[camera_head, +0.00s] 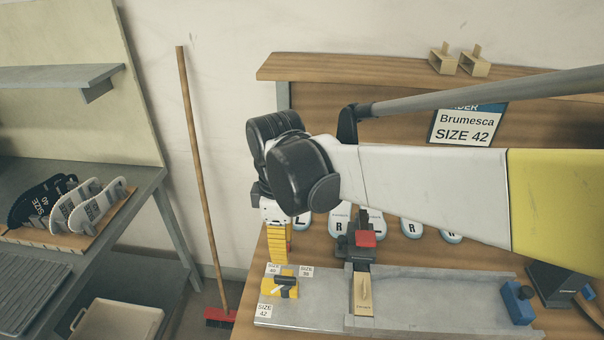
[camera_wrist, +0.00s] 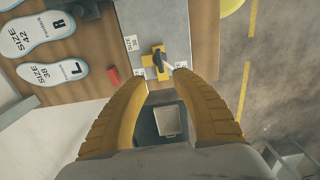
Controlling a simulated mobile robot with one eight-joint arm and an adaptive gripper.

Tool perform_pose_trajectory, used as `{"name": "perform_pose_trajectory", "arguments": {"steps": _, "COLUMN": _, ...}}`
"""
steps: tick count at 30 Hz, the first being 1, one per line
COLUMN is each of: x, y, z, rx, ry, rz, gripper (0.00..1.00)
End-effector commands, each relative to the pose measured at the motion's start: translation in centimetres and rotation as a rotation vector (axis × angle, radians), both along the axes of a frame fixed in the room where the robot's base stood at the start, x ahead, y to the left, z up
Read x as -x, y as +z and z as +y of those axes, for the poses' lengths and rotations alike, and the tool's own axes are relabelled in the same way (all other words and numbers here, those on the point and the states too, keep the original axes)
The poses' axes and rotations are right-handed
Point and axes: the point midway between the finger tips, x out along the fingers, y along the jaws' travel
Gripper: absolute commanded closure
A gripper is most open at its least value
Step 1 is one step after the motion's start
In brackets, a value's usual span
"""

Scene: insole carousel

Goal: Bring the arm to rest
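My arm reaches in from the right in the head view, its white and yellow links crossing above the wooden workbench. My gripper (camera_head: 278,255) points down at the bench's left end, above and behind a small yellow fixture with a black handle (camera_head: 282,284). In the wrist view my gripper (camera_wrist: 161,77) shows two curved yellow fingers standing apart, with nothing between them. The yellow fixture (camera_wrist: 156,63) shows just beyond the fingertips. The gripper seems to touch nothing, though its exact height is hard to tell.
Insoles (camera_wrist: 27,36) lie on the bench, partly hidden by my arm in the head view. A sign reading Brumesca SIZE 42 (camera_head: 465,125) stands behind. A broom (camera_head: 197,160) leans at the wall. A grey table (camera_head: 140,185) with racked insoles is at left.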

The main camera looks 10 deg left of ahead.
Motion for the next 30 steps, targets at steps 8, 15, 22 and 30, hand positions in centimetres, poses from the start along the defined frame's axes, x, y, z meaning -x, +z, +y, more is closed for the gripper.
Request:
{"name": "perform_pose_trajectory", "arguments": {"steps": 8, "x": -0.2, "y": 1.5, "z": -4.0, "rx": -0.040, "ry": -0.179, "rz": -0.055, "gripper": 0.68}}
{"name": "perform_pose_trajectory", "arguments": {"steps": 15, "x": 1.4, "y": 4.1, "z": -15.4, "rx": -0.190, "ry": -0.751, "rz": -0.232, "gripper": 0.68}}
{"name": "perform_pose_trajectory", "arguments": {"steps": 22, "x": 4.7, "y": 4.0, "z": -24.0, "rx": -0.369, "ry": -1.261, "rz": -0.393, "gripper": 0.68}}
{"name": "perform_pose_trajectory", "arguments": {"steps": 30, "x": 6.6, "y": 3.2, "z": -27.7, "rx": -0.486, "ry": -1.522, "rz": -0.482, "gripper": 0.68}}
